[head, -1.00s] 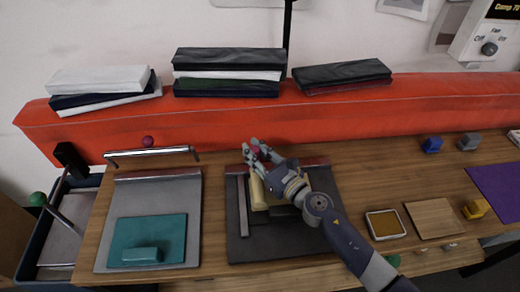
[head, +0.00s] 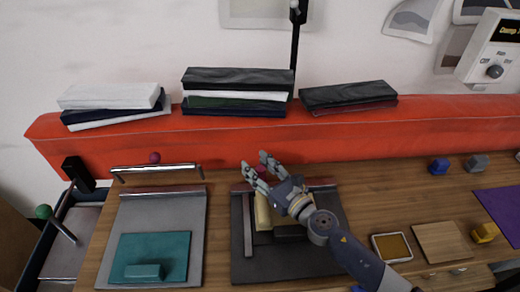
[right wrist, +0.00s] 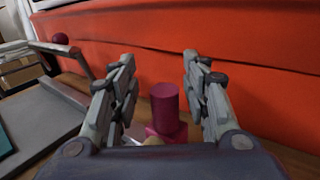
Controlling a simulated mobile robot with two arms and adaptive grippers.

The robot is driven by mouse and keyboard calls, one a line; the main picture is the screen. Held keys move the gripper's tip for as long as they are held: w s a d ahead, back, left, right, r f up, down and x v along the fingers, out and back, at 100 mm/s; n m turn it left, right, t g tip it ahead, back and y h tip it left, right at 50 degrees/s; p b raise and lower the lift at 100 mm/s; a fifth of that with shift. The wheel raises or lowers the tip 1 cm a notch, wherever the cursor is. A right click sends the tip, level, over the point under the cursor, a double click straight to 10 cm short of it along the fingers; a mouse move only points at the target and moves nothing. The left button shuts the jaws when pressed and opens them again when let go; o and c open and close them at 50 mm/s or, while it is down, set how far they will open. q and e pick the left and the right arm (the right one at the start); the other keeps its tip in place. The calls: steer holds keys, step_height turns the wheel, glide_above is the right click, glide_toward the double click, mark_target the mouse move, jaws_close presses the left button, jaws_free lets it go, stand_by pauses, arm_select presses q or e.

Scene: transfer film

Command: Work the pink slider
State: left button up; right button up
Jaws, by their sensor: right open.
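The pink slider (head: 262,173) shows as a small magenta knob at the back of the dark plate (head: 285,267) on the bench. In the right wrist view its round upright knob (right wrist: 165,106) stands on a pink base between my fingers. My right gripper (head: 256,164) is open, with one finger on each side of the knob. In the right wrist view there is a visible gap between the knob and both fingers (right wrist: 158,85). A cream block (head: 262,212) lies just in front of the knob, and the gripper partly hides this area. My left gripper is not in view.
A red padded bar (head: 225,140) runs behind the bench, with dark and white stacked slabs (head: 235,92) on it. A grey plate with a teal pad (head: 155,252) and a metal handle (head: 155,168) stand left. A tray (head: 391,247) and wooden board (head: 442,243) lie right.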

steer(key=shift+d+r, duration=0.25)
steer(key=shift+r, duration=0.25)
steer(key=shift+s+r, duration=0.15)
steer(key=shift+r, duration=3.5)
